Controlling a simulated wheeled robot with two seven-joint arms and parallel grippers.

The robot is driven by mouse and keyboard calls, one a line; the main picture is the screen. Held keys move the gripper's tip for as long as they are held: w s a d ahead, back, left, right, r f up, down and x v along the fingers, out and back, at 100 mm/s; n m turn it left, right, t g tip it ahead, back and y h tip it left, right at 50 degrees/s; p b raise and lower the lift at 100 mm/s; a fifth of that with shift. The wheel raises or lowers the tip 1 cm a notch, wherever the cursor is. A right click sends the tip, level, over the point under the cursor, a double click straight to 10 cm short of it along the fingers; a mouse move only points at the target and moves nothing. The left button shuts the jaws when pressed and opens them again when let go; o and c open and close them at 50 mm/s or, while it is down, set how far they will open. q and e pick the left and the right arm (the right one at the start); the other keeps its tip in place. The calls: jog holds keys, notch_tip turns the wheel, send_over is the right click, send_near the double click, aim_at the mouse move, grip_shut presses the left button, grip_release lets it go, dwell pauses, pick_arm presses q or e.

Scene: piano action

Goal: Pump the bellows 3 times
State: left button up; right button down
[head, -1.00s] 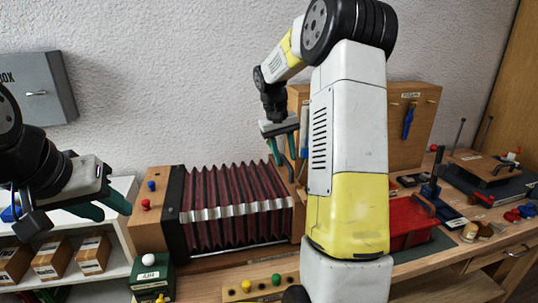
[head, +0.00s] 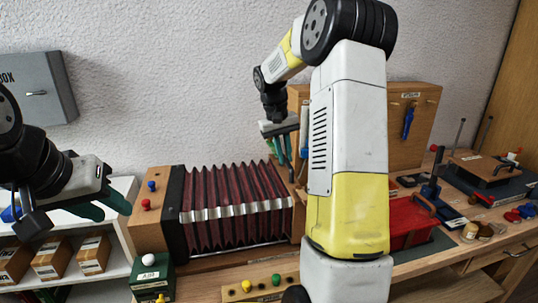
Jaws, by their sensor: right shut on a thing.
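The bellows (head: 237,200), with dark red pleats and pale metal edging, lies on the bench, stretched out between a wooden end block (head: 151,212) on the left and a right end partly hidden by my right arm. My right gripper (head: 284,163) points down at the upper right end of the bellows, its green fingers close together. It is shut on a part there, likely the bellows' handle, which is too small and covered to make out. My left gripper (head: 100,208) hangs at the far left, apart from the bellows, with its green fingers spread and nothing between them.
A green box with a white ball (head: 148,260) stands in front of the wooden block. A wooden strip with coloured knobs (head: 262,285) lies in front. A red box (head: 408,218) and tools fill the right bench. White shelves with cartons (head: 52,259) stand left.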

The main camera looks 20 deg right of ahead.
jog(key=shift+a, duration=0.1)
dwell(0.8)
jog(key=w+a, duration=0.1)
jog(key=a, duration=2.3)
jog(key=shift+w+a, duration=0.15)
jog(key=shift+a, duration=0.2)
jog(key=c, duration=1.4)
grip_release()
jog(key=shift+a, duration=0.15)
jog(key=shift+c, duration=0.2)
notch_tip(320, 180, up, 8)
jog(key=a, duration=0.1)
jog(key=shift+f, duration=0.15)
jog(key=shift+w+a, duration=0.1)
